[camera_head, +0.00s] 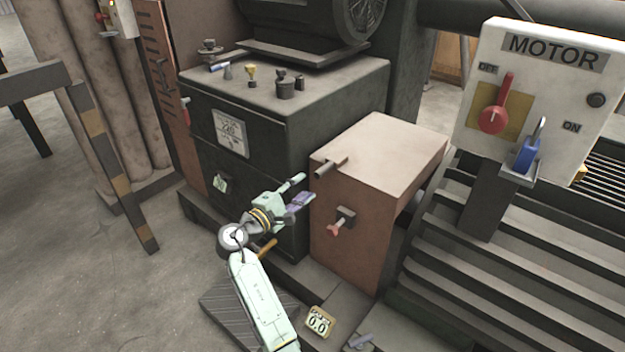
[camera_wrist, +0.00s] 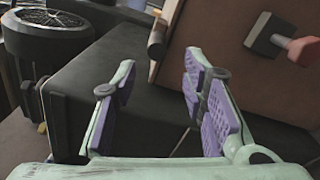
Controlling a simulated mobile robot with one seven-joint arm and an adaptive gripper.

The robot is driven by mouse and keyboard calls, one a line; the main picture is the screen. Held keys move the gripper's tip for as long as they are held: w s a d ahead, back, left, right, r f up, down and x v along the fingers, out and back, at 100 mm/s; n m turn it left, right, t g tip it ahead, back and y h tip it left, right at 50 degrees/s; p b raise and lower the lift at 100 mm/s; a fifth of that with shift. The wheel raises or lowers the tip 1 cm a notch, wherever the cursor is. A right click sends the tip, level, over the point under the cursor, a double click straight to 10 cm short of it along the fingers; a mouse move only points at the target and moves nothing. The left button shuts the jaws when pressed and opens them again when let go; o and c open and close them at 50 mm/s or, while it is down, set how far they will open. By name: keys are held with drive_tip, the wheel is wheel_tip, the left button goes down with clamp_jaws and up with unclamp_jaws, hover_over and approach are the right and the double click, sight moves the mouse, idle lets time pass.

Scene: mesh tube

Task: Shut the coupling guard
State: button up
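The coupling guard looks to be the reddish-brown box (camera_head: 375,160) right of the dark cabinet; whether it is open or shut is unclear. A dark bar handle (camera_head: 331,166) sits on its top left edge, and a red-knobbed latch (camera_head: 340,223) is on its front. My gripper (camera_head: 297,191) is left of the box, in front of the dark cabinet. In the wrist view my gripper (camera_wrist: 160,64) is open and empty, its purple pads apart. There the brown panel (camera_wrist: 230,18) and red knob (camera_wrist: 303,50) are beyond the fingers at upper right.
The dark cabinet (camera_head: 300,105) carries a motor (camera_head: 310,25) and several small items. A MOTOR switch box (camera_head: 540,85) with a red lever (camera_head: 495,110) and blue padlock (camera_head: 527,153) stands at right, above slatted steps (camera_head: 510,270). Bare floor (camera_head: 130,290) lies at left.

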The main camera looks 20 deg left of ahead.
drive_tip(key=v, duration=0.3)
drive_tip(key=shift+s+a, duration=0.1)
drive_tip(key=shift+s, duration=0.15)
